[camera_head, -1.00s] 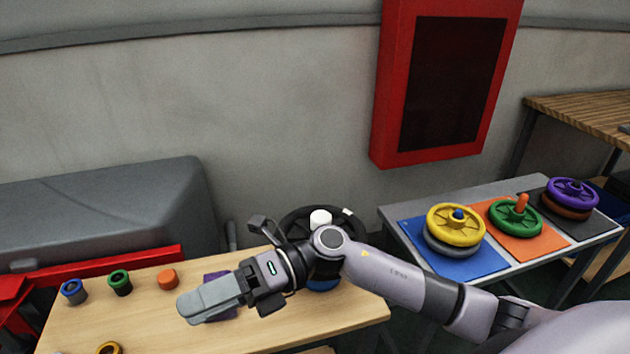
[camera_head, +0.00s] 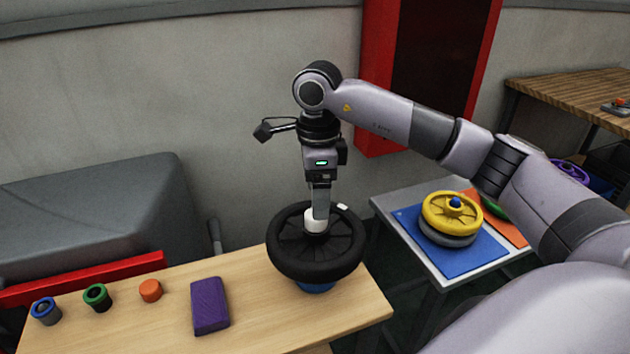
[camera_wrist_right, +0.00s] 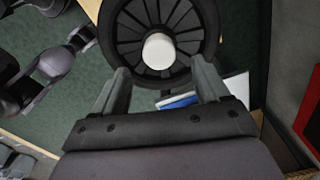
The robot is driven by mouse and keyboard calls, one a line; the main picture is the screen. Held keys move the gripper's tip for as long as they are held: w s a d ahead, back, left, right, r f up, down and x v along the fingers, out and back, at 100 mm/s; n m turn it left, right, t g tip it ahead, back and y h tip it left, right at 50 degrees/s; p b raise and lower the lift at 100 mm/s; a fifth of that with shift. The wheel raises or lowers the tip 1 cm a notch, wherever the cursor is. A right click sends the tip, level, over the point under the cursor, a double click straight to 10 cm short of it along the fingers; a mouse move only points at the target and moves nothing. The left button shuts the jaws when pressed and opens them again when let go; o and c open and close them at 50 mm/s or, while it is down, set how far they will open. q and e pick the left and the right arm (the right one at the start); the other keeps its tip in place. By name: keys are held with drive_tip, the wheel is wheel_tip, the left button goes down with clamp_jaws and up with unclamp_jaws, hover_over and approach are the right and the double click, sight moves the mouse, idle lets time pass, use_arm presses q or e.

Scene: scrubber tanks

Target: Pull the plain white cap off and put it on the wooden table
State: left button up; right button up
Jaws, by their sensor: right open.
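The plain white cap (camera_head: 315,225) sits at the hub of a black spoked wheel (camera_head: 285,262). The wheel is on a blue base (camera_head: 316,288) on the wooden table (camera_head: 352,316). My right gripper (camera_head: 320,214) points down at the cap from above. In the right wrist view the gripper (camera_wrist_right: 163,78) is open, with the white cap (camera_wrist_right: 158,51) just beyond its fingertips and lined up between them. I cannot tell whether the fingers reach down beside the cap. My left gripper does not show.
An orange cap (camera_head: 150,290), a green ring (camera_head: 97,297), a blue ring (camera_head: 46,311) and a purple block (camera_head: 210,306) lie on the table's left part. The table's front right is clear. A grey table (camera_head: 437,278) with a yellow wheel (camera_head: 452,213) stands at right.

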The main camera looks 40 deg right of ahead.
drive_tip(key=shift+f, duration=2.5)
drive_tip(key=c, duration=1.2)
drive_tip(key=shift+c, duration=0.2)
drive_tip(key=shift+r+p, duration=0.85)
drive_tip(key=shift+r, duration=0.2)
drive_tip(key=shift+r+p, duration=1.95)
drive_tip(key=shift+r, duration=1)
